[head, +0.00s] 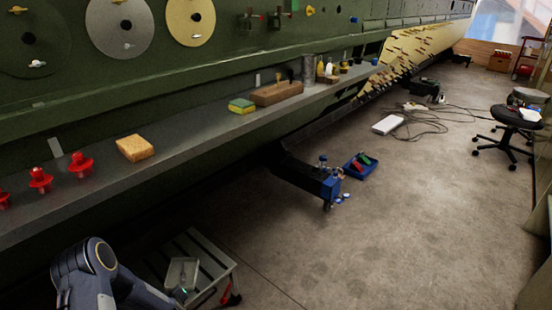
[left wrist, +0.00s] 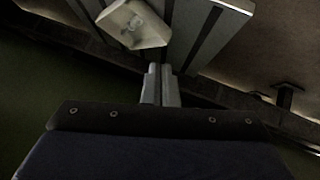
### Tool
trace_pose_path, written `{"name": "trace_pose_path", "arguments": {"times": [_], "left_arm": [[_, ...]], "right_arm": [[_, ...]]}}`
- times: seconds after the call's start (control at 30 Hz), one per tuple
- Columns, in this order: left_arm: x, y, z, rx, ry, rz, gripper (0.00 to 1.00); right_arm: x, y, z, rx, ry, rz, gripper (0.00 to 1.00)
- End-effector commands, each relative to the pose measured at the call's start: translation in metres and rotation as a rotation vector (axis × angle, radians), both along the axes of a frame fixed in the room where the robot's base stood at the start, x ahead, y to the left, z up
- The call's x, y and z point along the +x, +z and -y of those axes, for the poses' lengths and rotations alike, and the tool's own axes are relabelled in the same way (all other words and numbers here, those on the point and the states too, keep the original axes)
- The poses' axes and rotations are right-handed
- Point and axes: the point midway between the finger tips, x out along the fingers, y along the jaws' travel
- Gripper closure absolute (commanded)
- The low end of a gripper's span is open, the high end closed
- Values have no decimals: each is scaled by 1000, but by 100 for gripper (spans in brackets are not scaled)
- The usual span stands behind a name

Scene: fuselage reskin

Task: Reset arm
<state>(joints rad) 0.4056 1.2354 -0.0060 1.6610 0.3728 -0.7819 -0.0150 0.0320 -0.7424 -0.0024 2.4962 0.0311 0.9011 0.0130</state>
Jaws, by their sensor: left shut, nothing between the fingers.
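My left arm comes in at the bottom left of the head view, bent, with its forearm pointing right beside a small slatted stand (head: 205,250). My left gripper (left wrist: 160,72) shows in the left wrist view with its two fingers together and nothing between them. Past the fingertips is the slatted top with a pale tray (left wrist: 133,24), apart from the fingers as far as I can tell. The tray (head: 182,272) also shows in the head view. My right gripper is in neither view.
A long grey ledge (head: 190,125) on the green fuselage holds red knobs (head: 81,164), a yellow sponge (head: 134,147) and a wooden block (head: 276,93). A dark bracket with a blue end (head: 328,186) juts over the floor.

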Motion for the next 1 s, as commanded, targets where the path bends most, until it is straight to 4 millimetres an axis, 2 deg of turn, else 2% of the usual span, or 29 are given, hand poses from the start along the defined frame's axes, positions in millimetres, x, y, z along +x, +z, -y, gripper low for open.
{"name": "trace_pose_path", "arguments": {"times": [0.27,0.47,0.57,0.67,0.8,0.9,1.0], "left_arm": [[19,46,5,-56,-84,17,100],[21,101,20,-115,-193,23,100],[9,137,35,-150,-278,18,100],[-16,171,53,-179,-368,6,100],[-67,205,79,-204,-492,-23,100],[-112,219,97,-211,-577,-51,100],[-159,223,112,-212,-652,-83,100]], "right_arm": [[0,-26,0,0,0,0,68],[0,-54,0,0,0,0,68],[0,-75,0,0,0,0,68],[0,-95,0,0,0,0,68],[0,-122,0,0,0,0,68],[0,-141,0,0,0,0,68],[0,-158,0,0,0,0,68]]}}
